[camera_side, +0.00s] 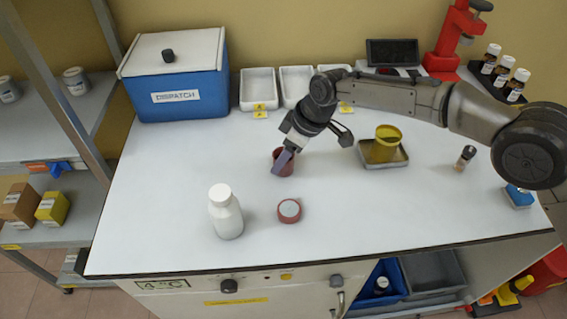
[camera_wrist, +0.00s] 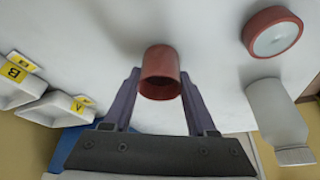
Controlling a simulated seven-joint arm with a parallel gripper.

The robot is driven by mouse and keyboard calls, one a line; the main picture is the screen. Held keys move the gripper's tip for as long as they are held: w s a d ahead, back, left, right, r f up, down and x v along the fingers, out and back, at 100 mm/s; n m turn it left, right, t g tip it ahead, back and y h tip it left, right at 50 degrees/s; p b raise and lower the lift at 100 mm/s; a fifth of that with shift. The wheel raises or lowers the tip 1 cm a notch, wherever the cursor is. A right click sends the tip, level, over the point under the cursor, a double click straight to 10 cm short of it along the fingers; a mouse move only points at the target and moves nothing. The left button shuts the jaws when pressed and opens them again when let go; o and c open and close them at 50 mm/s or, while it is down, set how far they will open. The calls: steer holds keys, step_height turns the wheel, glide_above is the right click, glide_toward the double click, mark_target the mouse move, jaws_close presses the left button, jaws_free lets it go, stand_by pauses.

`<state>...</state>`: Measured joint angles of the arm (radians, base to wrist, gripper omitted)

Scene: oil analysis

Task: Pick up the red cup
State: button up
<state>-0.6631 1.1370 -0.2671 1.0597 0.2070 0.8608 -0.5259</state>
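The red cup (camera_side: 290,164) stands on the white bench, partly hidden by a finger of my gripper in the side view. In the wrist view, the red cup (camera_wrist: 160,62) lies between the two purple fingertips, with its dark open mouth showing. My gripper (camera_side: 282,160) reaches down at a slant to the cup. In the wrist view, my gripper (camera_wrist: 160,84) has one finger on each side of the cup, both very close to it. I cannot tell whether the fingers press on the cup. The cup shows no clear lift off the bench.
A red-rimmed round lid or dish (camera_side: 289,210) and a white bottle (camera_side: 226,212) stand in front of the cup. A yellow cup (camera_side: 385,143) on a tray is to the right. A blue dispatch box (camera_side: 184,97) and white trays (camera_side: 259,88) stand behind.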

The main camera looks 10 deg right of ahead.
steer(key=c, duration=0.7)
steer(key=shift+r, duration=0.15)
